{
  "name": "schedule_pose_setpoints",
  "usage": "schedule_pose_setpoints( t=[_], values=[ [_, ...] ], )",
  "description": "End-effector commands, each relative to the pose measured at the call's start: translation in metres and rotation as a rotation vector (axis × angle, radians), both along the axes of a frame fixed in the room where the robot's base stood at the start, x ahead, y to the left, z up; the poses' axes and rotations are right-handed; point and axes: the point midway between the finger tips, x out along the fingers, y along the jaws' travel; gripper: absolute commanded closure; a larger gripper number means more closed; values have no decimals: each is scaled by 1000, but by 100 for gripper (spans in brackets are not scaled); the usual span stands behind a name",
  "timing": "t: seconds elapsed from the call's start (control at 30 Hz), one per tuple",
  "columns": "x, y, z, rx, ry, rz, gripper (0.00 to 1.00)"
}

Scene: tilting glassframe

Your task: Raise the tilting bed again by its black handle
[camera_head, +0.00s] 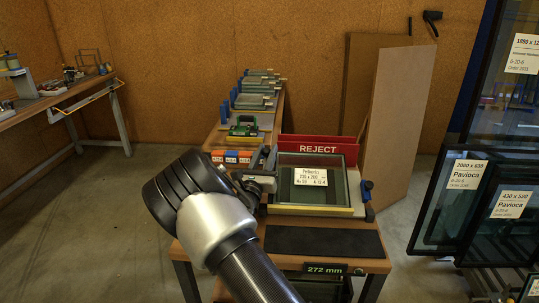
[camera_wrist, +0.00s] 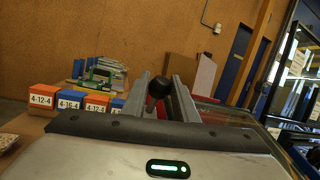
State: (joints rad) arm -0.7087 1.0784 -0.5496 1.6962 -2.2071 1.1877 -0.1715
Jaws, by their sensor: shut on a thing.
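The tilting bed (camera_head: 356,192) stands on the table in the head view, with a framed glass pane (camera_head: 338,188) and its white label on it. A yellow strip (camera_head: 310,211) runs along its near edge. Its exact tilt is hard to tell. My gripper (camera_head: 262,178) is at the bed's left side, largely covered by my own wrist. In the wrist view my gripper (camera_wrist: 162,95) has its two grey fingers on either side of the black handle's round knob (camera_wrist: 158,88), shut on it. The handle's lower part is hidden.
A red REJECT board (camera_head: 311,147) stands behind the bed. Orange and blue labelled blocks (camera_wrist: 70,99) are to the left. A dark mat (camera_head: 322,241) lies in front, bare. Glass panes (camera_head: 463,195) stand at the right, and a brown board (camera_head: 397,125) leans behind.

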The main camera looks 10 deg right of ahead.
Motion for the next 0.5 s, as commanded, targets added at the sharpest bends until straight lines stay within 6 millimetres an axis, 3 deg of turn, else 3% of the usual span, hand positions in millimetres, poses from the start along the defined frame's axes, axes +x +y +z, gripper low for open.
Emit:
schedule_pose_setpoints(
  t=[0.5],
  values=[
    [-35, 7, 33, -25, -131, -2, 100]
  ],
)
